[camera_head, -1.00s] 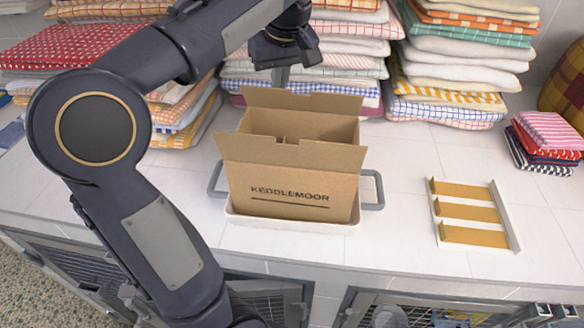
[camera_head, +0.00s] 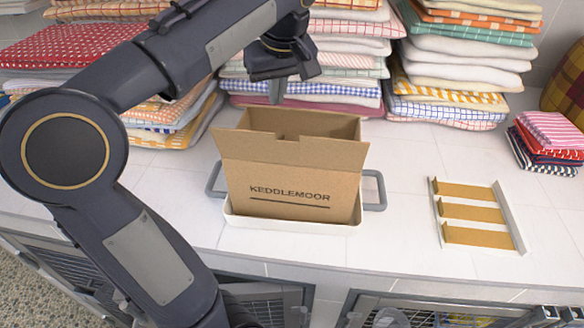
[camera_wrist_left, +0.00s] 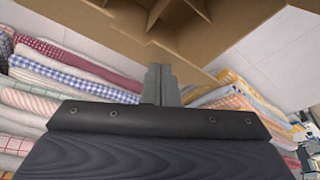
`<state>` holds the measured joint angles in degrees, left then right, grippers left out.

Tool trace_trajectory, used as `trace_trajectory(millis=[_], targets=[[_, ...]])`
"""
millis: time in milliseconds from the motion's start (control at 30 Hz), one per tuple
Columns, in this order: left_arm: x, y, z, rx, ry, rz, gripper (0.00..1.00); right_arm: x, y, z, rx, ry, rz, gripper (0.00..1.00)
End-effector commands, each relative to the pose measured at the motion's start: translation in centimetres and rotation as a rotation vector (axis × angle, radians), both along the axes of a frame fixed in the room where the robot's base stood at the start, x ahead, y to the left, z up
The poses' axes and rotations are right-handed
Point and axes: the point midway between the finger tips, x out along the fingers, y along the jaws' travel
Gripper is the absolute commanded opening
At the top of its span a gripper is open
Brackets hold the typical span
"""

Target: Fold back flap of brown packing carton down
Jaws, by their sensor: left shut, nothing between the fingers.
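The brown packing carton (camera_head: 290,190), marked KEDDLEMOOR, stands upright and open-topped. Its front flap (camera_head: 290,152) sticks up and leans outward, with a notch in its top edge. The back flap no longer rises above the back edge (camera_head: 305,113); how far down it lies is hidden. My left gripper (camera_head: 276,98) is shut and empty, fingers pointing down just behind the carton's back edge. In the left wrist view, the shut fingers (camera_wrist_left: 160,85) sit close to the carton (camera_wrist_left: 225,30), whose inner dividers show; contact is unclear. My right gripper is not in view.
The carton sits in a white tray (camera_head: 290,227) with grey side handles. Towel stacks (camera_head: 345,60) stand close behind the left gripper. A white rack with yellow bars (camera_head: 472,214) lies at right, near a small towel pile (camera_head: 548,140). The counter between is clear.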

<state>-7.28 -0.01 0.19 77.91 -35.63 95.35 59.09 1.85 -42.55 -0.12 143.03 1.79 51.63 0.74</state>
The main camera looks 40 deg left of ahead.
Motion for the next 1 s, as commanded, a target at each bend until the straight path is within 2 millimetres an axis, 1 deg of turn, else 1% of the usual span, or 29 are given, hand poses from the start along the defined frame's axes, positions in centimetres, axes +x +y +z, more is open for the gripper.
trace_trajectory(millis=[33,733,1000], targets=[[0.0,0.0,-0.4,0.0,0.0,0.001,0.0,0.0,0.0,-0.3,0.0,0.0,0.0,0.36],[0.0,0.0,-3.2,0.0,0.0,0.001,0.0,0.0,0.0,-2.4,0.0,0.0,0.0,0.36],[0.0,0.0,-2.9,0.0,0.0,0.001,0.0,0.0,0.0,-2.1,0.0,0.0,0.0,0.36]])
